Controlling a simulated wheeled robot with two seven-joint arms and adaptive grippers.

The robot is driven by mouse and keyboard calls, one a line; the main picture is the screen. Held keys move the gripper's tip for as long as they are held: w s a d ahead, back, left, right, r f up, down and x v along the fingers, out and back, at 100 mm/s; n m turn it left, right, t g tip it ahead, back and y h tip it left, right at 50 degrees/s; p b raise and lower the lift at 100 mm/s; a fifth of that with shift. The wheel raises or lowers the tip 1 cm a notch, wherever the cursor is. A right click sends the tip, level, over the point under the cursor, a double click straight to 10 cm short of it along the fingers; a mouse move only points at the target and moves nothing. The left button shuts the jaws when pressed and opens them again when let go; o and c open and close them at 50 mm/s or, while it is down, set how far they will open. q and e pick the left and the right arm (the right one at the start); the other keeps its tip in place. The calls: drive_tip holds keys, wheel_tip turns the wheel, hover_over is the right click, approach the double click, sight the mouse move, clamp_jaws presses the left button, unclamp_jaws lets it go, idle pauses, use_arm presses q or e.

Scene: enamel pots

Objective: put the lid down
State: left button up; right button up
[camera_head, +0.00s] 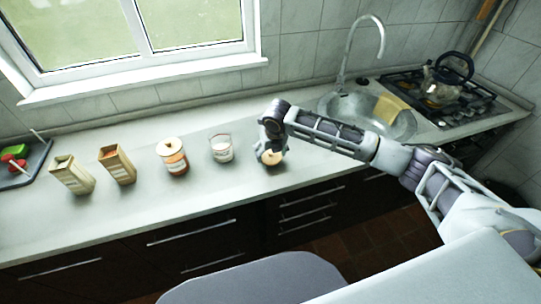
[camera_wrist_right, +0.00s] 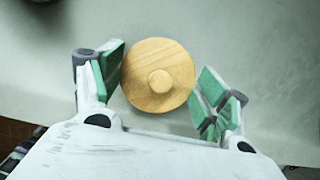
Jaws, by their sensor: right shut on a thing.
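The lid is a round, pale wooden disc with a small round knob; it shows from above in the right wrist view (camera_wrist_right: 150,88). In the head view the lid (camera_head: 270,157) is low over the counter, near its front edge. My right gripper (camera_head: 271,144) is shut on the lid, with a green-padded finger on each side of it in the wrist view. I cannot tell whether the lid touches the counter. To its left stands a white pot (camera_head: 221,149) with an open top. My left gripper is not in view.
Left of the white pot stand an orange-and-white jar (camera_head: 173,157) with a wooden top and two brown boxes, one here (camera_head: 117,166) and one here (camera_head: 72,176). A dark tray (camera_head: 37,159) is at the far left. The sink (camera_head: 395,122) and a kettle (camera_head: 442,84) are right.

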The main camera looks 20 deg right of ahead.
sight(273, 163)
drive_tip(key=shift+f, duration=1)
drive_tip(key=o, duration=1)
drive_tip(key=shift+o, duration=0.2)
drive_tip(key=v, duration=1.2)
drive_tip(key=shift+a+f, duration=0.1)
drive_tip(key=shift+a, duration=0.05)
